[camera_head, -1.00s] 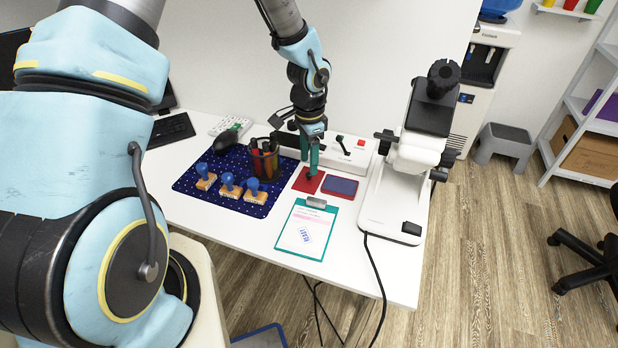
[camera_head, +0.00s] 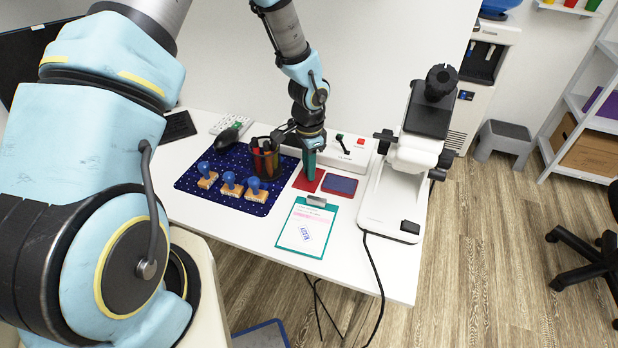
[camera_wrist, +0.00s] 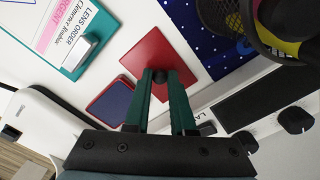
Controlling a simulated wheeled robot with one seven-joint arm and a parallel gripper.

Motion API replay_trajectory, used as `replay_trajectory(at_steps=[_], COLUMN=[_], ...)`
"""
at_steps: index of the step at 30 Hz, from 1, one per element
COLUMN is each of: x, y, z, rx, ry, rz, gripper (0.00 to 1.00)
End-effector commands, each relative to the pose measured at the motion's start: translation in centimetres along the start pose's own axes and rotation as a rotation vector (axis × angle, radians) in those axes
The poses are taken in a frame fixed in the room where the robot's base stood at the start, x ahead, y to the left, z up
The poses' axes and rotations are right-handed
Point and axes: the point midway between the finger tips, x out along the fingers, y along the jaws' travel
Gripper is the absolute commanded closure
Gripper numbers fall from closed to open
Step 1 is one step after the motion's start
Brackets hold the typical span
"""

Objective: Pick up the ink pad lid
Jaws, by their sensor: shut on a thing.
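The ink pad lid is a flat red square (camera_head: 301,184) with a small black knob (camera_wrist: 160,75) on top. It lies on or just above the white table; I cannot tell a gap. My gripper (camera_head: 309,177) points down at it with green fingers. In the wrist view the fingertips (camera_wrist: 160,72) are shut on the lid's knob. The ink pad (camera_head: 340,185), blue with a red rim, lies just right of the lid. It also shows in the wrist view (camera_wrist: 110,103).
A pen holder (camera_head: 265,160) stands close left of the gripper. Several stamps (camera_head: 230,186) stand on a dark blue mat (camera_head: 190,184). A white device with knobs (camera_head: 352,152) is behind, a white microscope-like instrument (camera_head: 385,205) to the right, and a clipboard (camera_head: 285,235) in front.

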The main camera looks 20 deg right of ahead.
Motion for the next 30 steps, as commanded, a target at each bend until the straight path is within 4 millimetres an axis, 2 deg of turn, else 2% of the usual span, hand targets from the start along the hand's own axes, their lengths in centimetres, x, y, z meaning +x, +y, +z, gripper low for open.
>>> replay_trajectory(at_steps=[3, 19, 23, 30], x=[0.0, -0.4, -1.9, -6.6], y=[0.0, -0.1, -0.2, -0.1], z=[0.0, 0.0, 0.0, 0.0], rx=[0.0, 0.0, -0.001, -0.002], ry=[0.0, 0.001, 0.003, 0.003], rz=[0.0, -0.001, -0.003, -0.003], gripper=[1.0, 1.0, 1.0, 1.0])
